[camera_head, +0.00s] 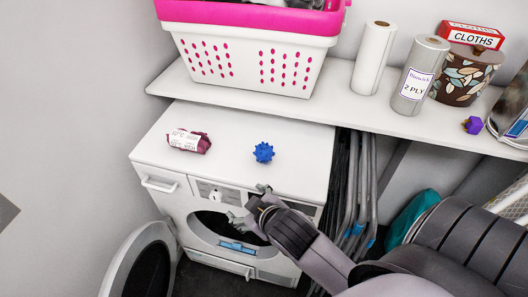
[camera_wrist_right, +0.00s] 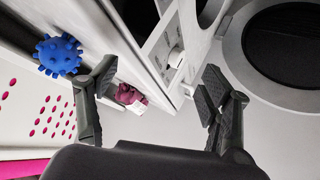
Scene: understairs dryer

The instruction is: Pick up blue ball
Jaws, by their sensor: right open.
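The blue ball (camera_head: 263,152), spiky, sits on the white top of the dryer (camera_head: 228,135), right of a maroon packet (camera_head: 189,141). In the right wrist view the blue ball (camera_wrist_right: 58,55) is at the upper left, outside the fingers. My right gripper (camera_head: 250,203) is in front of the dryer's front edge, below the ball and apart from it. In the right wrist view its fingers (camera_wrist_right: 155,90) are spread with nothing held between them. My left gripper is not in view.
The dryer's round door (camera_head: 137,262) hangs open at the lower left. A shelf (camera_head: 255,102) behind holds a white and pink basket (camera_head: 250,58), paper rolls (camera_head: 373,57) and a cloths box (camera_head: 470,35). Folded grey metal tubes (camera_head: 362,190) stand right of the dryer. The dryer top around the ball is clear.

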